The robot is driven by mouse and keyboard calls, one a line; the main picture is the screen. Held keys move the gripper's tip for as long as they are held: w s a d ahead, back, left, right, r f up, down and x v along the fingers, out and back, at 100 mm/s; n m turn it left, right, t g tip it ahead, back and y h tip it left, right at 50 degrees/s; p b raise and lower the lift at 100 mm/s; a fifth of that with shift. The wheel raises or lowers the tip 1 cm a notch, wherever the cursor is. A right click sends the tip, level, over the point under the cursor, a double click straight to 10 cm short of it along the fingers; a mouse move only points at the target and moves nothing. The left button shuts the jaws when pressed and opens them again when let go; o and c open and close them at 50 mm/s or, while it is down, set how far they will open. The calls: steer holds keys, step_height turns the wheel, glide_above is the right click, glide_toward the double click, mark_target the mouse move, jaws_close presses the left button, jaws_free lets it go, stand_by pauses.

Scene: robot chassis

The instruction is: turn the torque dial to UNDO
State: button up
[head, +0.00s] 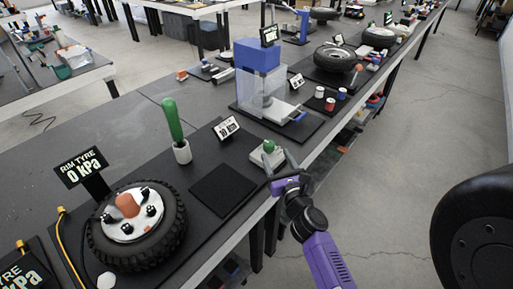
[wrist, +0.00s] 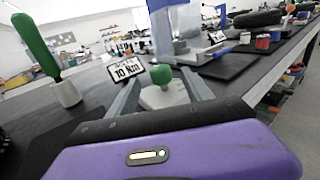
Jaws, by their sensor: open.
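A green knob (head: 268,145) on a pale block (head: 261,158) at the bench's front edge looks like the torque dial. A small sign (head: 227,128) reading 10 Nm stands behind it, and also shows in the wrist view (wrist: 126,69). My gripper (head: 282,163) is open at the bench edge, just right of the knob and apart from it as far as I can tell. In the wrist view the knob (wrist: 162,75) shows between the two grey fingers, beyond the purple gripper body. Any UNDO marking is too small to read.
A green-handled tool (head: 172,120) stands upright in a white holder. An empty black mat (head: 222,190) is nearer the knob. A blue-topped clear machine (head: 260,80) stands behind.

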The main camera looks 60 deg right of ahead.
mark_target(271, 148)
steer(key=shift+p+x, duration=0.5)
steer(key=shift+x, duration=3.35)
steer(key=shift+c, duration=0.5)
jaws_close()
steer(key=shift+b, duration=0.3)
